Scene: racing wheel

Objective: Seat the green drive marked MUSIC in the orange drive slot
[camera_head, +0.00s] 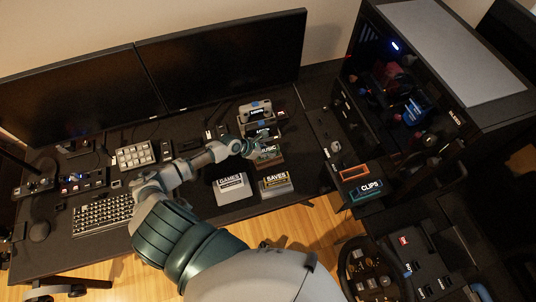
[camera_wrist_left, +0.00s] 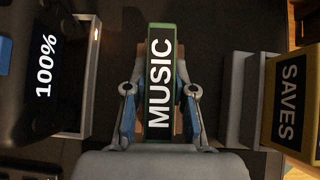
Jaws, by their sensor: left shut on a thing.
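The green drive marked MUSIC (camera_head: 268,153) is among the drives on the right part of the desk. In the left wrist view the MUSIC drive (camera_wrist_left: 160,80) is upright in the picture, between the two blue-padded fingers. My left gripper (camera_head: 250,149) is shut on it. The fingers of the left gripper (camera_wrist_left: 160,112) press on its two sides. Whether the drive still touches what is beneath it, I cannot tell. The orange drive slot (camera_head: 354,172) is to the right, by the PC tower, and looks empty. My right gripper is not in view.
The CLIPS drive (camera_head: 370,189) sits just in front of the orange slot. GAMES (camera_head: 231,184) and SAVES (camera_head: 276,183) stand on holders at the desk's front. Another holder (camera_head: 256,112) is behind. The PC tower (camera_head: 400,100) rises at the right. Two monitors (camera_head: 220,62) line the back.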

